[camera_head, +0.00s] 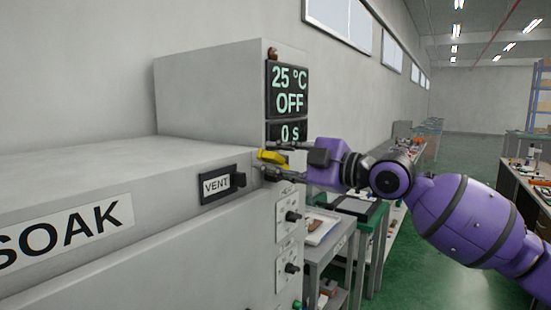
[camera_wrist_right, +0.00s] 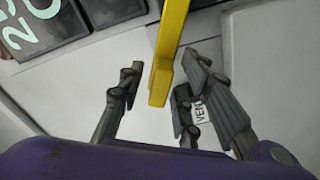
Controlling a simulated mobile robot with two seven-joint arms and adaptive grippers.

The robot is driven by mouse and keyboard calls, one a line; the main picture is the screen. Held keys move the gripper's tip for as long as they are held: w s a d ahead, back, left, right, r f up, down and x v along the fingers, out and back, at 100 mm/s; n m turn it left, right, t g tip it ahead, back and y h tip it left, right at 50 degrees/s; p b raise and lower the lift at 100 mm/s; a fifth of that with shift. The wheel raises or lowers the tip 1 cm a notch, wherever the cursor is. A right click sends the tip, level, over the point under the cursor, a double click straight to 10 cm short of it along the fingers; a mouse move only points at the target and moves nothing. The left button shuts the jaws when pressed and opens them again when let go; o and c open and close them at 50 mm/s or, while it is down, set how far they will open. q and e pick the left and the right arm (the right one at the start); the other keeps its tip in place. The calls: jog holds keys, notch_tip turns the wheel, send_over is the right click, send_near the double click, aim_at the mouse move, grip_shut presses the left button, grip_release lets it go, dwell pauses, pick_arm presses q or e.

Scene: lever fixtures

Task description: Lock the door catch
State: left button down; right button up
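The door catch is a yellow lever (camera_head: 273,157) at the corner of the grey oven cabinet, just below its display. It also shows in the wrist view (camera_wrist_right: 168,55), coming down from the top edge. My right gripper (camera_head: 272,161) reaches it from the right. In the wrist view my right gripper (camera_wrist_right: 160,82) is open, with the yellow lever's end between its two fingers. A gap shows on the left finger's side; the right finger is close to the lever, and I cannot tell if it touches. My left gripper is not in view.
The display (camera_head: 288,90) reads 25 °C, OFF and 0 s. A VENT slider (camera_head: 218,185) sits on the front, left of the catch. Switch plates (camera_head: 290,217) are below the gripper. A grey cart (camera_head: 325,240) stands beyond the cabinet.

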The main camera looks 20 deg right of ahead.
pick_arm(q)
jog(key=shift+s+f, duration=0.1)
pick_arm(e)
grip_shut()
